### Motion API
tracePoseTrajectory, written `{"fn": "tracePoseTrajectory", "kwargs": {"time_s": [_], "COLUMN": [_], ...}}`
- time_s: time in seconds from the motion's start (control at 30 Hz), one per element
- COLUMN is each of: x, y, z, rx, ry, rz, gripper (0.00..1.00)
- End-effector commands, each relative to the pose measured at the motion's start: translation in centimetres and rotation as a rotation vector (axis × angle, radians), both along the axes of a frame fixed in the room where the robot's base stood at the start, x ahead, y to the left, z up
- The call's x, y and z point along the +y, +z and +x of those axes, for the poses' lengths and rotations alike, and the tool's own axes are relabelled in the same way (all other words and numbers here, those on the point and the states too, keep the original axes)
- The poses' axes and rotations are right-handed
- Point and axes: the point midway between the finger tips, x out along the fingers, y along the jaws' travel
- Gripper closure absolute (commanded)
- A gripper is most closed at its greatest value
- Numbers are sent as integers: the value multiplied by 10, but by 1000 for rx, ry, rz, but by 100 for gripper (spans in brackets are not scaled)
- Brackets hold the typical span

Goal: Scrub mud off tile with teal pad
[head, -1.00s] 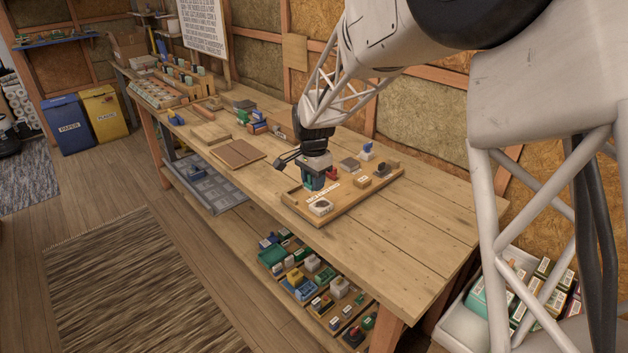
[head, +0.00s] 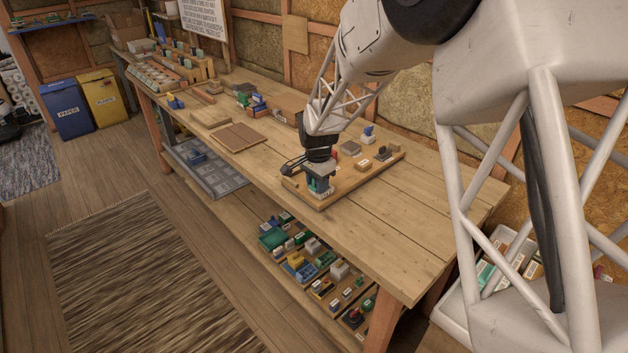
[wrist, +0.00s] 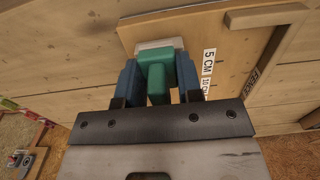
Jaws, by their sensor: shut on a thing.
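My gripper (head: 319,187) is over the front corner of a wooden board (head: 343,191) on the workbench. In the wrist view its blue fingers (wrist: 158,80) are shut on the upright handle of the teal pad (wrist: 160,57). A pale tile (wrist: 148,45) shows just beyond the pad's edge. The pad is at the tile and seems to rest on it; I cannot tell for certain that they touch. In the head view the tile (head: 317,196) is mostly covered by the gripper. The mud is hidden.
The board also bears a grey block (head: 350,148), a blue-and-white piece (head: 368,135) and a dark piece (head: 383,153). The bench's right end (head: 430,220) is clear.

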Motion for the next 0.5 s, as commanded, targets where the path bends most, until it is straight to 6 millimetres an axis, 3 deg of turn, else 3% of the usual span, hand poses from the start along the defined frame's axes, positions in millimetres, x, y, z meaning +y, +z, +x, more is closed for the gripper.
{"fn": "tracePoseTrajectory", "kwargs": {"time_s": [0.5], "x": [-30], "y": [-1], "z": [30], "rx": [2], "ry": [-1], "rz": [-1], "gripper": [89]}}
